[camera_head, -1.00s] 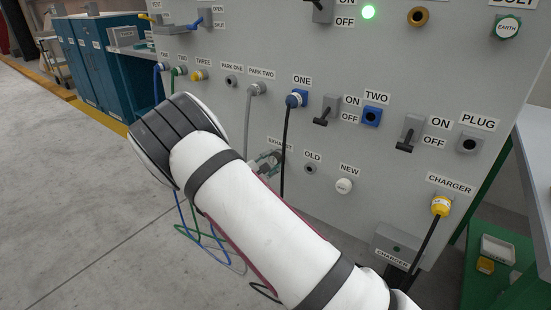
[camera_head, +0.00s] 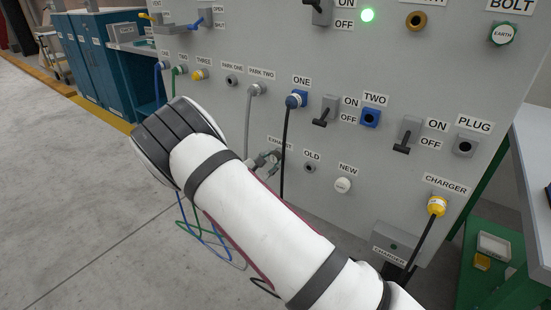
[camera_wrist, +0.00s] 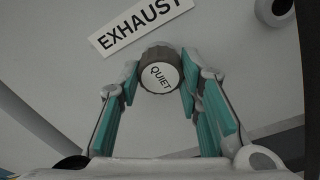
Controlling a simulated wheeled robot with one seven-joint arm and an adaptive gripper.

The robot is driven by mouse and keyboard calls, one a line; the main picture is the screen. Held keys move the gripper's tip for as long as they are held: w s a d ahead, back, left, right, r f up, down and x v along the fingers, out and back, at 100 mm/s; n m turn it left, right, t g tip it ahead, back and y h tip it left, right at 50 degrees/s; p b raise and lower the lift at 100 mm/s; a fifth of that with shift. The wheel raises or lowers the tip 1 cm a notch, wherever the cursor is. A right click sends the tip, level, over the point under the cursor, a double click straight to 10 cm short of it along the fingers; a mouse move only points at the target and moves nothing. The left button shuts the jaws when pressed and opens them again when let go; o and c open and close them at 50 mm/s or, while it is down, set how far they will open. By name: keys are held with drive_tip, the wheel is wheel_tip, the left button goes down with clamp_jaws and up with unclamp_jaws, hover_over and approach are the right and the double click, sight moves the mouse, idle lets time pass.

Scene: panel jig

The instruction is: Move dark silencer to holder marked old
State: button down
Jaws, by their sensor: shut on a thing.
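The dark silencer (camera_wrist: 160,70) is a dark ribbed round cap with a white face that reads QUIET. In the wrist view my gripper (camera_wrist: 160,84) is shut on it, one teal finger pad at each side. It is close below the EXHAUST label (camera_wrist: 140,22); whether it is seated on the panel or free of it I cannot tell. In the head view my gripper (camera_head: 267,160) is at the panel, partly hidden by my arm. The holder marked OLD (camera_head: 309,168) is an empty dark-centred socket just right of my gripper.
A white silencer (camera_head: 343,186) sits in the holder marked NEW, right of OLD. A grey cable (camera_head: 247,120) and a black cable (camera_head: 285,140) hang near my gripper. A pale round fitting (camera_wrist: 274,10) is cut off at the wrist view's top edge.

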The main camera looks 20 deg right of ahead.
drive_tip(key=shift+f+n+p, duration=0.1)
drive_tip(key=shift+n+p, duration=0.25)
drive_tip(key=shift+n, duration=0.15)
drive_tip(key=shift+n+g+p, duration=0.3)
drive_tip(key=shift+n+p, duration=0.35)
drive_tip(key=shift+n, duration=0.65)
drive_tip(key=shift+n+p, duration=0.3)
drive_tip(key=shift+n, duration=0.6)
drive_tip(key=shift+n+g+h, duration=0.4)
drive_tip(key=shift+n, duration=0.6)
drive_tip(key=n, duration=0.3)
drive_tip(key=shift+f+p, duration=0.1)
drive_tip(key=shift+p, duration=0.2)
